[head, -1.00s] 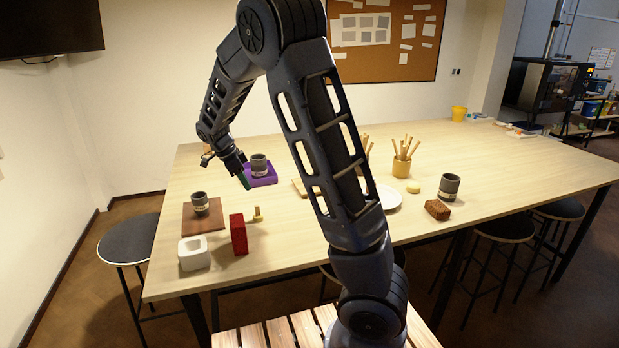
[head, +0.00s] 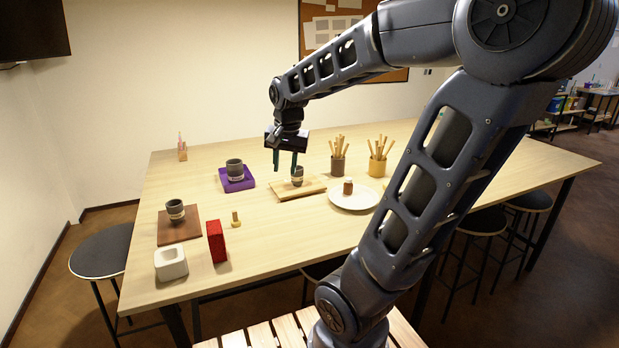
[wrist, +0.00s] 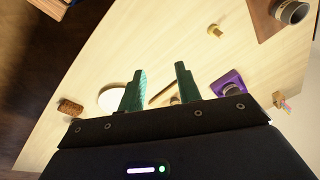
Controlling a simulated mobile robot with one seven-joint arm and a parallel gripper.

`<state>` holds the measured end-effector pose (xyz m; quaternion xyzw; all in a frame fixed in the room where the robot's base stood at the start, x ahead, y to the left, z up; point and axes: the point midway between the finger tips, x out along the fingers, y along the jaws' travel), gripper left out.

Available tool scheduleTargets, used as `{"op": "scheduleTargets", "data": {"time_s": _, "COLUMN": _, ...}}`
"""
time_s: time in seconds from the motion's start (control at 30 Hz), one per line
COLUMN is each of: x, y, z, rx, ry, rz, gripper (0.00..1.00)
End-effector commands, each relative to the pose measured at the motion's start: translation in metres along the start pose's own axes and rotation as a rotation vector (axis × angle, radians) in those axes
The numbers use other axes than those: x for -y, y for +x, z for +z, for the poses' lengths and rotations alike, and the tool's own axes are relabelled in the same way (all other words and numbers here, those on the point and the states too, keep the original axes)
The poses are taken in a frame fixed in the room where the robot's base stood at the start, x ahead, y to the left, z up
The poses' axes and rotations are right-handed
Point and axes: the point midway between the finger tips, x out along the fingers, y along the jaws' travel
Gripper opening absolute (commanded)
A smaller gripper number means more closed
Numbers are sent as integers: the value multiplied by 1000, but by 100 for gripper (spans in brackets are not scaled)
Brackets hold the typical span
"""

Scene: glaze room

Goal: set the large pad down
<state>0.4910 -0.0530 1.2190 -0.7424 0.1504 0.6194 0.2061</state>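My gripper (head: 286,168) is open and empty, above the table near a wooden board (head: 315,188) that carries a small grey cup (head: 297,180). In the wrist view its two green fingers (wrist: 160,78) stand apart with only tabletop and part of the board between them. No pad is held. Which thing is the large pad I cannot tell: a purple pad (head: 248,184) lies flat under a grey cup (head: 234,169), a brown square (head: 165,234) lies under another grey cup (head: 175,211), and a red block (head: 216,241) stands upright at the front left.
A white hollow block (head: 171,263) and a small yellow knob (head: 235,220) are at the front left. The table's middle front is clear.

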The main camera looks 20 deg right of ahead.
Motion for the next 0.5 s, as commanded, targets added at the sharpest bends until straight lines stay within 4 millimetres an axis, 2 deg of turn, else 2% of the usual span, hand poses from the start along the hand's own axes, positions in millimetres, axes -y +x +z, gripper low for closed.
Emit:
{"op": "scheduleTargets", "data": {"time_s": 0.03, "x": -11, "y": -7, "z": 8, "rx": -21, "ry": -43, "rz": -16, "gripper": 34}}
{"op": "scheduleTargets", "data": {"time_s": 0.2, "x": -40, "y": -20, "z": 35, "rx": -88, "ry": -220, "rz": -45, "gripper": 34}}
{"op": "scheduleTargets", "data": {"time_s": 0.5, "x": -71, "y": -28, "z": 74, "rx": -197, "ry": -465, "rz": -32, "gripper": 34}}
